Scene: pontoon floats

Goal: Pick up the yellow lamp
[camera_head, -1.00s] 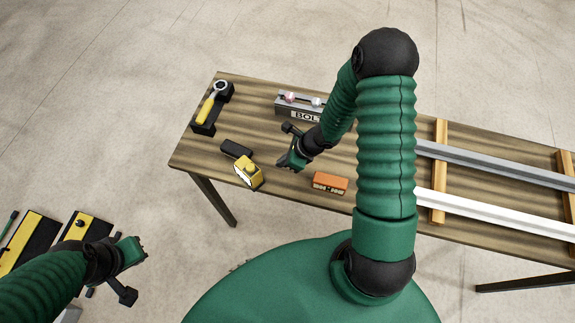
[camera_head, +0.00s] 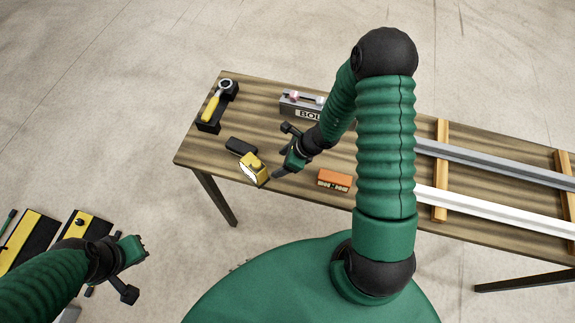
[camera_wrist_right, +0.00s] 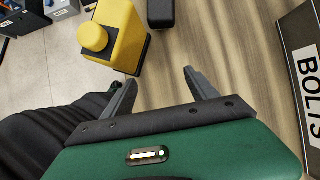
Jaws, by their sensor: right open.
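The yellow lamp (camera_head: 254,167) stands at the front edge of the wooden table, left of my right gripper. It is a yellow block with a round knob on one side and a white face. It also shows at the top of the right wrist view (camera_wrist_right: 120,35). My right gripper (camera_head: 279,173) is open and empty, its fingers just right of the lamp. In the right wrist view its two fingertips (camera_wrist_right: 160,75) are apart, with bare table between them and the lamp just beyond the left finger. My left gripper (camera_head: 139,248) is off the table at lower left; its jaws are unclear.
A black block (camera_head: 240,146) lies behind the lamp. An orange box (camera_head: 335,180) sits to the right, a BOLTS box (camera_head: 300,105) at the back, and a yellow-handled ratchet (camera_head: 214,103) in a black holder at the left. White and grey rails (camera_head: 490,212) fill the table's right side.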

